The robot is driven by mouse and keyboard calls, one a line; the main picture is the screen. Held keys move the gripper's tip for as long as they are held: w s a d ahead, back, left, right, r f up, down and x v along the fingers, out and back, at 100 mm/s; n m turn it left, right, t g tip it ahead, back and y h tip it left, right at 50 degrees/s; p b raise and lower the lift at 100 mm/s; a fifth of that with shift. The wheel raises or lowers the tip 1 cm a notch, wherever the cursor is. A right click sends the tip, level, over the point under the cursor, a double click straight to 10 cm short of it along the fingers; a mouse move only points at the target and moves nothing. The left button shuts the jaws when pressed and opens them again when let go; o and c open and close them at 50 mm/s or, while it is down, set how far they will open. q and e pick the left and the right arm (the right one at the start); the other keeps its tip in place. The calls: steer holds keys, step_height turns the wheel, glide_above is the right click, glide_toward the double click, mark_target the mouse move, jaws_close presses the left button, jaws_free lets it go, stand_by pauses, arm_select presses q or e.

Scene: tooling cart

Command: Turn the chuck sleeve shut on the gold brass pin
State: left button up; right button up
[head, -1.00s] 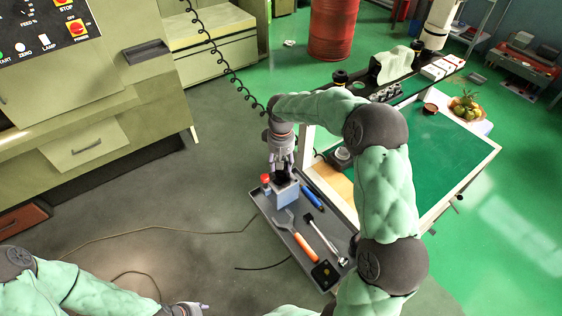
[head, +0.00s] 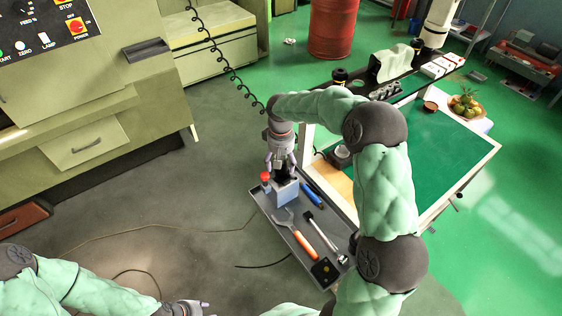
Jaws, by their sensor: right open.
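My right gripper (head: 281,170) is open and points down, its fingers around or just above a dark part, likely the chuck (head: 282,178), on top of a grey-blue block (head: 286,194). Whether the fingers touch it cannot be told at this size. The gold brass pin cannot be made out in this view. My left gripper (head: 201,305) is at the bottom edge, away from the cart; its fingers are too small to read.
The block stands in a grey tray (head: 262,203) with a red-topped item (head: 265,178), a blue cylinder (head: 312,194), an orange-handled tool (head: 305,240) and a metal tool (head: 325,238). A green-topped bench (head: 425,160) stands to the right. A coiled cable (head: 232,72) hangs behind.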

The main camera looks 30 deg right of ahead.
steer(key=shift+w+r, duration=0.1)
steer(key=shift+r, duration=0.25)
step_height(320, 180, up, 11)
steer(key=shift+r, duration=0.15)
stand_by(0.6)
